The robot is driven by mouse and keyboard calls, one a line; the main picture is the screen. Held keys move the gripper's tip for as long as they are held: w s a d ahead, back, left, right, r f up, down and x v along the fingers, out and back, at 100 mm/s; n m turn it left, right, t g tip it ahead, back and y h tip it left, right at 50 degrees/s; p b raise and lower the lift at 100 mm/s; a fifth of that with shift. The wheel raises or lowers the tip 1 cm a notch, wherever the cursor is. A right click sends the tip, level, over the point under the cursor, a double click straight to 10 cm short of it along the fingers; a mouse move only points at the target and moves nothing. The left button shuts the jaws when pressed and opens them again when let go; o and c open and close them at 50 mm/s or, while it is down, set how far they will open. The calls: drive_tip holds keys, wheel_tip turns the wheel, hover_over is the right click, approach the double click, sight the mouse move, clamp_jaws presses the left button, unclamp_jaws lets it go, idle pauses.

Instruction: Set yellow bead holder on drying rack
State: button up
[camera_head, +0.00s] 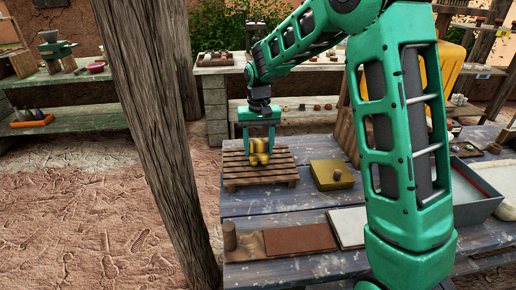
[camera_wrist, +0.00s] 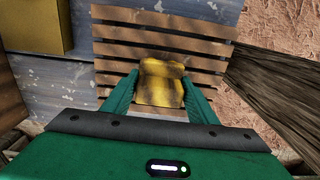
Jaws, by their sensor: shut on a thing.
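The yellow bead holder (camera_head: 259,146), with dark brownish patches, is between the fingers of my gripper (camera_head: 258,140). In the wrist view the bead holder (camera_wrist: 161,84) shows between the two green fingers of my gripper (camera_wrist: 160,100), which is shut on it. The drying rack (camera_head: 236,179) is a slatted wooden rack on the blue-grey table. The bead holder is over the rack's slats; the rack also shows behind it in the wrist view (camera_wrist: 205,50). I cannot tell whether its underside touches the slats.
A yellow box (camera_head: 332,174) with a small brown lump on top stands right of the rack on the table (camera_head: 245,206). A brown mat (camera_head: 300,238), a pale board (camera_head: 347,226) and a small cylinder (camera_head: 230,236) lie in front. A wooden post (camera_head: 155,130) rises left of the table.

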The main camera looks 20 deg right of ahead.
drive_tip(key=o, duration=0.9)
drive_tip(key=shift+o, duration=0.2)
drive_tip(key=shift+r, duration=0.1)
wheel_tip(320, 180, up, 12)
drive_tip(key=s+d+r+m, duration=0.1)
drive_tip(key=s+d, duration=0.8)
drive_tip(key=s, duration=0.1)
drive_tip(key=s+d+f+m, duration=0.1)
drive_tip(key=s+d+f, duration=0.1)
drive_tip(key=s, duration=0.7)
drive_tip(key=s+d+f+m, duration=0.1)
drive_tip(key=s+d, duration=0.3)
drive_tip(key=s, duration=0.6)
drive_tip(key=s+d+f+m, duration=0.1)
drive_tip(key=s+d+f, duration=0.1)
drive_tip(key=s, duration=0.8)
drive_tip(key=shift+d+f, duration=0.4)
drive_tip(key=shift+f, duration=0.35)
